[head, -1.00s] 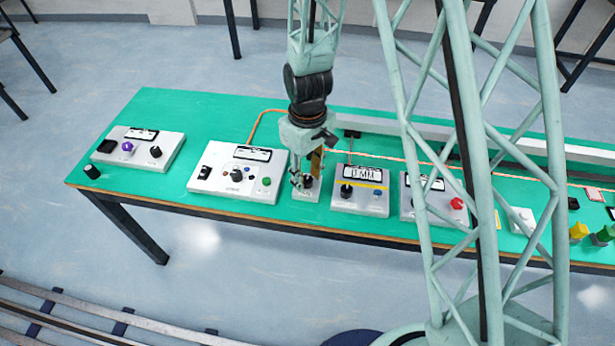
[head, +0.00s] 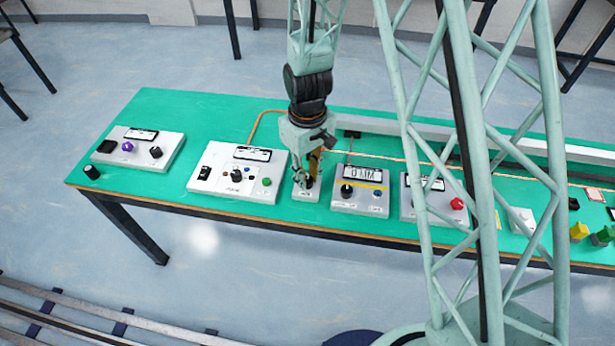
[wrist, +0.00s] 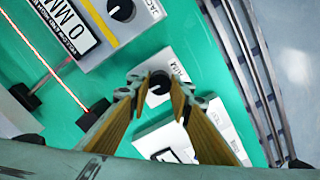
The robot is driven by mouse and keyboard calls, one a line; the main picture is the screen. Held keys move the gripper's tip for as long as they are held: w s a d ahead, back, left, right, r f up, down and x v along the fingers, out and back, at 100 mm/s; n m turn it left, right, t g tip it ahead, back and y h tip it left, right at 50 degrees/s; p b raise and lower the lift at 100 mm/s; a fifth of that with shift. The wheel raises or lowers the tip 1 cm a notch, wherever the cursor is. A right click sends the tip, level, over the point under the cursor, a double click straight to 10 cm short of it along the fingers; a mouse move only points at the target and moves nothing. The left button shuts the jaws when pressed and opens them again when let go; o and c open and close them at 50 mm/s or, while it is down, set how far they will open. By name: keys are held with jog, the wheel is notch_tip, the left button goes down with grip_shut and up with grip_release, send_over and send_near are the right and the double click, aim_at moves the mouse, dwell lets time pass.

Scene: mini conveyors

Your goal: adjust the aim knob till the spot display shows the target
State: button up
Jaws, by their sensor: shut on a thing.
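The aim knob (wrist: 160,84) is a small black round knob on a pale plate (wrist: 175,68) with dark lettering. My gripper (wrist: 158,86) is shut on the knob from above, one fingertip on each side. In the head view, my gripper (head: 307,182) hides most of the knob, and part of the plate (head: 306,194) shows below. The spot display (wrist: 68,22) is a white panel with black characters. I read "0 MM" on it, though the frame's top edge cuts the panel close. It also shows in the head view (head: 361,173), too small to read surely.
A grey box with another black knob (wrist: 121,9) stands close beside the plate. A white control box (head: 235,187) stands left of my gripper in the head view. A red beam (wrist: 45,62) crosses the green table. More boxes stand farther right.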

aim_at(307, 180)
jog(key=shift+m+b, duration=0.3)
jog(key=shift+m, duration=3.1)
jog(key=o, duration=0.8)
jog(key=shift+o, duration=0.2)
jog(key=shift+r, duration=0.1)
notch_tip(307, 180, up, 12)
